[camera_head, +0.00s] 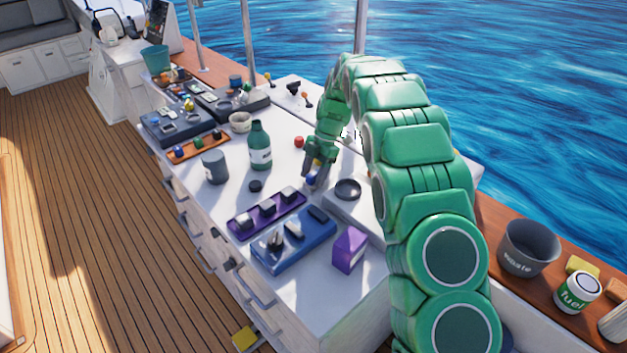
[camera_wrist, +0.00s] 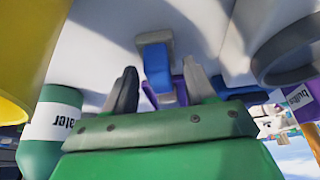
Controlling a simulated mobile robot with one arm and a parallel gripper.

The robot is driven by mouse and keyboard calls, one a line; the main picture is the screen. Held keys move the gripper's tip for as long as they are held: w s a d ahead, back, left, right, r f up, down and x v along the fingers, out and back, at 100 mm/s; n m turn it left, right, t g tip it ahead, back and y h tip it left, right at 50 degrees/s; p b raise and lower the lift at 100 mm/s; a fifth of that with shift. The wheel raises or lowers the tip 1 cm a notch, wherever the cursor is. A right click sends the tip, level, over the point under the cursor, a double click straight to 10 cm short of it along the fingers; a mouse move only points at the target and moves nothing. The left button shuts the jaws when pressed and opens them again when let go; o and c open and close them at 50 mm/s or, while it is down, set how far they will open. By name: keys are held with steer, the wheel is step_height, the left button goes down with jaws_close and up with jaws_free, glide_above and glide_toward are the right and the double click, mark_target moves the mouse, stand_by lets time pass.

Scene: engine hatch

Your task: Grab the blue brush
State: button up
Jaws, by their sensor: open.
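The blue brush (camera_wrist: 157,70) shows in the wrist view as a small blue block with a grey-brown end. It lies between and just beyond the two fingertips of my gripper (camera_wrist: 158,82). The fingers are apart, and I see no clear contact with the brush. In the head view my gripper (camera_head: 317,170) points down over the white counter, left of a dark round dish. A small blue patch at its fingertips, probably the brush (camera_head: 311,180), is partly hidden by the fingers.
A green bottle (camera_head: 260,147) and a grey cup (camera_head: 215,167) stand left of my gripper. A purple tray (camera_head: 240,224), a blue tray (camera_head: 290,262) and a purple carton (camera_head: 349,250) are nearer. The dark dish (camera_head: 348,189) is close on the right.

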mark_target(309, 177)
steer(key=shift+c, duration=0.4)
steer(key=c, duration=0.8)
steer(key=shift+r, duration=0.15)
steer(key=shift+r, duration=1.5)
steer(key=shift+s+d+r, duration=0.1)
steer(key=shift+s+r, duration=0.35)
steer(key=shift+r, duration=0.15)
steer(key=s+d+r, duration=0.3)
steer(key=s+r, duration=0.5)
steer(key=s, duration=0.4)
steer(key=shift+s+d+r, duration=0.15)
steer(key=shift+s+r, duration=0.15)
